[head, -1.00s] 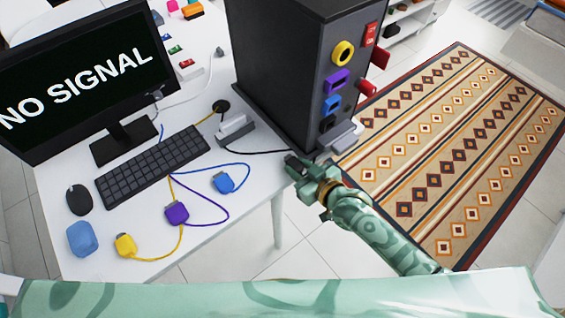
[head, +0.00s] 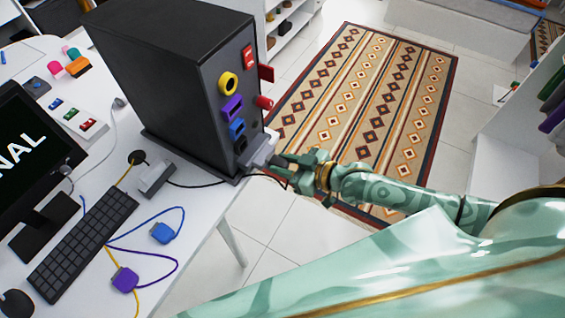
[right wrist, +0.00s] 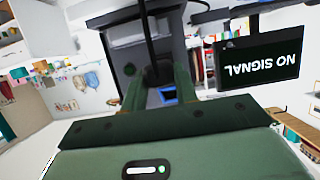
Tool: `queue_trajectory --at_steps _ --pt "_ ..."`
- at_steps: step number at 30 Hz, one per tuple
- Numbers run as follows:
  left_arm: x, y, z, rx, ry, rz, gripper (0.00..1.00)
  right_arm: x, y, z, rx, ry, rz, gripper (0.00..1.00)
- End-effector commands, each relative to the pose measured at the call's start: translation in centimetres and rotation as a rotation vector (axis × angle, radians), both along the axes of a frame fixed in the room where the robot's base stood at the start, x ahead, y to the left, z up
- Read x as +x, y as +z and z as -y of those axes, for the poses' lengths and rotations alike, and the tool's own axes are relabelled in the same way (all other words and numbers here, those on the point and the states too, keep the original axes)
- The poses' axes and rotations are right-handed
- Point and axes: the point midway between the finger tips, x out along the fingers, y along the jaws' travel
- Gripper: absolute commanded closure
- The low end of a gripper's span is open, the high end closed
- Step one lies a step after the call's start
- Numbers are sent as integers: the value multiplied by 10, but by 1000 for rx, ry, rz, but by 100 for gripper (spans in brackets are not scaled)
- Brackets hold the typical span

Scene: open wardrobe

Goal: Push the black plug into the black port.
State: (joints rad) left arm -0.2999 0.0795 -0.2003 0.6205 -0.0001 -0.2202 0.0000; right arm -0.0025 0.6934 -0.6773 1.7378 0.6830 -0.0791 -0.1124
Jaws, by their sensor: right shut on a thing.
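A black computer tower stands on the white table's corner in the head view. Its front panel has a vertical row of yellow (head: 228,83), purple (head: 232,107), blue (head: 236,128) and black (head: 241,145) ports, the black port lowest. My right gripper (head: 284,163) is just right of the panel, near the height of the black port. It is shut on the black plug (right wrist: 158,75), seen between the fingers in the right wrist view; a black cable runs from it. In the head view the plug is mostly hidden by the fingers. A gap shows between gripper and panel. My left gripper is out of view.
Blue (head: 163,233) and purple (head: 125,279) plugs lie on the table (head: 197,215) with loose cables. Red parts (head: 263,102) stick out from the panel above. Open floor and a patterned rug (head: 365,110) lie right.

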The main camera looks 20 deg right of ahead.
Motion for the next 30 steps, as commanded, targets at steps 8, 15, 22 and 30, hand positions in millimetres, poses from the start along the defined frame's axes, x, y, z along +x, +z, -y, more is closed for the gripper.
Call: queue_trajectory --at_steps 8,15,22,30 --pt "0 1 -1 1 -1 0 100 16 0 -12 1 -1 2 98" --pt "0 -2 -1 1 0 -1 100 35 0 -27 0 0 2 98" --pt "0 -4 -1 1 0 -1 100 45 0 -35 0 -1 1 98" --pt "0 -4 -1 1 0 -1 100 46 1 -36 0 0 0 98"
